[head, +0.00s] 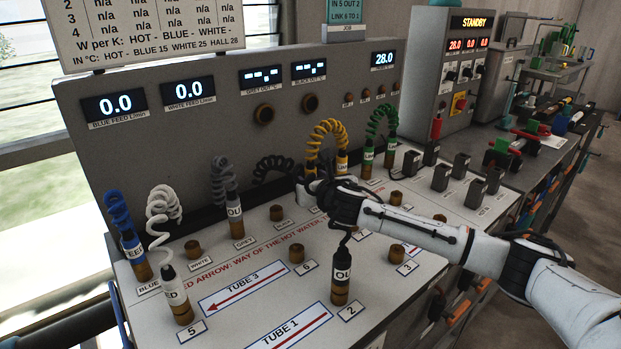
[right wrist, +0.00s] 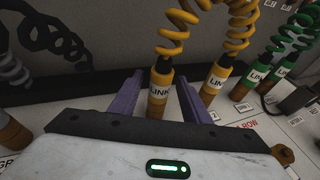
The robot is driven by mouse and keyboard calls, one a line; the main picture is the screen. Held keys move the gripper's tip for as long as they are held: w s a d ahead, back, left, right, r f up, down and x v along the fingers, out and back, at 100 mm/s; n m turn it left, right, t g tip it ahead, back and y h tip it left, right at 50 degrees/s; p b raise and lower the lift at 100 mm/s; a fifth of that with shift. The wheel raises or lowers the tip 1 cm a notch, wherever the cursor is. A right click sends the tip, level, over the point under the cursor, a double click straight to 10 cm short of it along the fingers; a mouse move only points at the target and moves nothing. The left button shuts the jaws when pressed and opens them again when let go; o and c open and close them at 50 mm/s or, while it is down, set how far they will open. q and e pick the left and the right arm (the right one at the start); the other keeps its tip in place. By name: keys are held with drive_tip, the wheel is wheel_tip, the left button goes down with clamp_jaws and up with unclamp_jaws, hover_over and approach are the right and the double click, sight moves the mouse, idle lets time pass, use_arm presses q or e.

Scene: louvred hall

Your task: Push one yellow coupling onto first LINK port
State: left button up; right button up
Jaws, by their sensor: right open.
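Two yellow couplings marked LINK stand at the back of the sloped panel, joined by a coiled yellow hose (head: 328,130). In the right wrist view the left yellow coupling (right wrist: 158,92) stands between the purple fingers of my right gripper (right wrist: 158,98), which is open with gaps showing. The other yellow coupling (right wrist: 214,84) is just outside the right finger; it also shows in the head view (head: 342,162). The job card (head: 346,12) reads "LINK 6 TO 1", its last figure hard to read. The brass port by label 6 (head: 297,253) is bare. My left gripper is out of view.
A white FEED coupling (head: 177,295) stands at port 5 and a black OUT coupling (head: 341,280) at port 2. Green couplings (head: 367,160) stand right of the yellow ones. A bare port (head: 395,253) is by label 3. The upright display panel (head: 200,140) rises behind.

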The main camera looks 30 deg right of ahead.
idle(0.3)
drive_tip(key=shift+p, duration=0.6)
clamp_jaws()
idle(1.1)
